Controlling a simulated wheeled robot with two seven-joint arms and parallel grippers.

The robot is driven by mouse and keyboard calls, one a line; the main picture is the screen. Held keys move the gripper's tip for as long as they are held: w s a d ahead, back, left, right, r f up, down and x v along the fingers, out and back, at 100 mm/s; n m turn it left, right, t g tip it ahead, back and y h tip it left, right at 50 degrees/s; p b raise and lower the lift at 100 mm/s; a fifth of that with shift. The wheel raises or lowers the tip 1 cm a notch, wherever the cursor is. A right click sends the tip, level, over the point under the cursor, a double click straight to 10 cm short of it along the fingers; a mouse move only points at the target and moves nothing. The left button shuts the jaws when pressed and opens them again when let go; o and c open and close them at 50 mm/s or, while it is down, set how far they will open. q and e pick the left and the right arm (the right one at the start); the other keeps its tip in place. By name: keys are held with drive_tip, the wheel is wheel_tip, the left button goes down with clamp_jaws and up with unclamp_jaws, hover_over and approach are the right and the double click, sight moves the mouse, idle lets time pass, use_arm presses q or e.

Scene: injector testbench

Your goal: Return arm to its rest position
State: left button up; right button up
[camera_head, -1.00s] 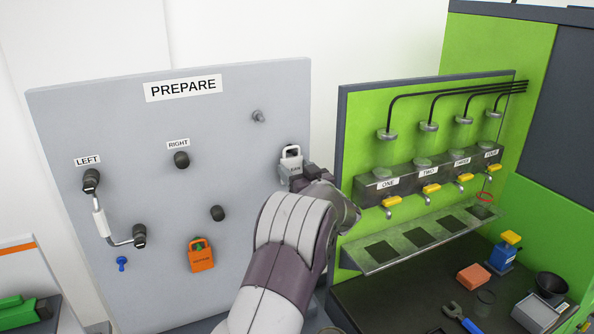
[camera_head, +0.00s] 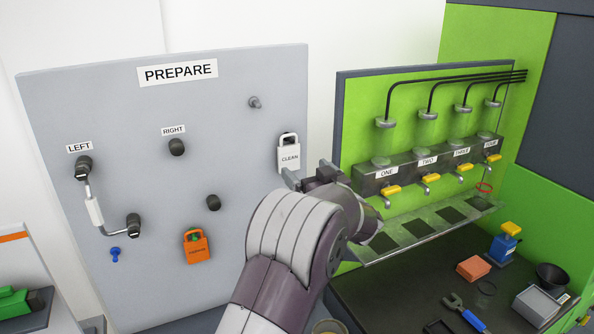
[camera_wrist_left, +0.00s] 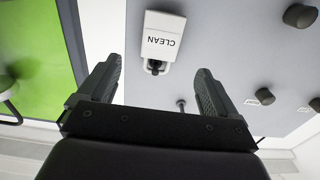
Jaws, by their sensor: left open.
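My left gripper (camera_head: 308,172) is open and empty in the head view, just right of and below the white CLEAN padlock (camera_head: 289,156). The padlock hangs at the right edge of the grey PREPARE board (camera_head: 130,130). In the left wrist view the open fingers of my left gripper (camera_wrist_left: 155,92) point toward the padlock (camera_wrist_left: 160,38), which appears upside down ahead of them, apart from both fingers. My left forearm hides the lower right part of the board. My right gripper is not in view.
An orange padlock (camera_head: 196,246) hangs low on the board, near a white-handled hose (camera_head: 95,211). To the right stands a green injector bench (camera_head: 350,110) with yellow valves and a shelf. Its dark worktop holds a red block (camera_head: 473,268), blue pliers (camera_head: 470,318) and a blue bottle (camera_head: 503,252).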

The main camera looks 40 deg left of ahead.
use_arm(q)
drive_tip(key=d+f+m+t+h+b, duration=0.1)
drive_tip(key=d+f+m+h, duration=0.3)
drive_tip(key=d+f+h, duration=0.45)
drive_tip(key=d+f+m+t+h, duration=0.25)
drive_tip(key=d+f+h, duration=0.3)
drive_tip(key=d, duration=0.55)
drive_tip(key=s+d+f+m+g, duration=0.1)
drive_tip(key=s+f+m+g, duration=0.1)
drive_tip(key=s, duration=0.6)
drive_tip(key=s+d+f+m+g+h, duration=0.1)
drive_tip(key=s+d+f+m+g, duration=0.1)
drive_tip(key=s+f+g, duration=0.3)
drive_tip(key=s+d+f+m+g+h+b, duration=0.1)
drive_tip(key=s+f+m+g, duration=0.1)
drive_tip(key=s, duration=1)
wheel_tip(320, 180, down, 2)
drive_tip(key=shift+s+d+g, duration=0.15)
drive_tip(key=shift+d+g, duration=0.25)
drive_tip(key=shift+g, duration=0.25)
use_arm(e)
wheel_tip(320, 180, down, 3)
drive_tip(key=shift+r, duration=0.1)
use_arm(q)
drive_tip(key=shift+a, duration=0.1)
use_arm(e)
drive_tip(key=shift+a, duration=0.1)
